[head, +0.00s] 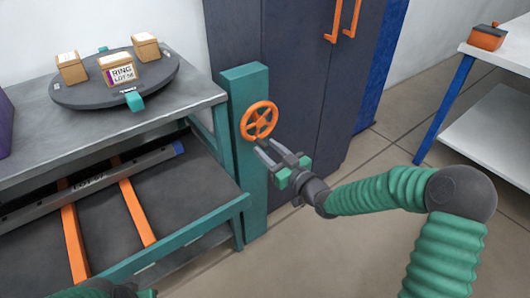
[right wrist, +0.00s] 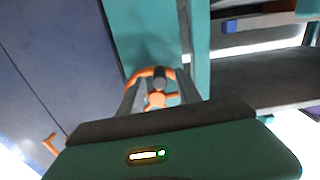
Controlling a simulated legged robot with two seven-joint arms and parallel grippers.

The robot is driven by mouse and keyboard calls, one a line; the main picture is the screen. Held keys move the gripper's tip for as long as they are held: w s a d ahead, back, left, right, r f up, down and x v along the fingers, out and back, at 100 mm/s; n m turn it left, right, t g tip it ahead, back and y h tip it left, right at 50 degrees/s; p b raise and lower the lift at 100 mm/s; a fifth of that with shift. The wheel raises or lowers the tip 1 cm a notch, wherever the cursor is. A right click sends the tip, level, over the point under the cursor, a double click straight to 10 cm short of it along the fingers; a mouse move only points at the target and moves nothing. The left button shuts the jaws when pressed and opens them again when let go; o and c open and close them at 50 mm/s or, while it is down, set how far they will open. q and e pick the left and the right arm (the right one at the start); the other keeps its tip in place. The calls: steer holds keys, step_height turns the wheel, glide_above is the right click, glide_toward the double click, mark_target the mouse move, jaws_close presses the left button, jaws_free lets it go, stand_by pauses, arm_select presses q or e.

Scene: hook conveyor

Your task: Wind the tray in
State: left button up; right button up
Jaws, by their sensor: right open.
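An orange handwheel (head: 259,120) is mounted on the teal post (head: 247,183) at the right end of the bench. My right gripper (head: 264,146) is open just below and in front of the wheel's lower rim. In the right wrist view the wheel (right wrist: 156,100) shows between the two spread fingers, with a short grey knob (right wrist: 160,77) near its top; I cannot tell whether a finger touches it. A dark low tray with a teal front edge (head: 185,238) sits under the bench top, at lower left. My left gripper's jaws are not shown.
A round dark turntable (head: 80,97) with small boxes stands on the bench top (head: 195,93). Orange strips (head: 136,213) and a grey labelled bar (head: 90,188) lie at the lower level. A dark cabinet (head: 300,80) stands behind the post.

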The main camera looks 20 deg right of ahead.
steer(key=shift+x, duration=0.95)
steer(key=shift+d, duration=0.1)
jaws_close()
stand_by(0.6)
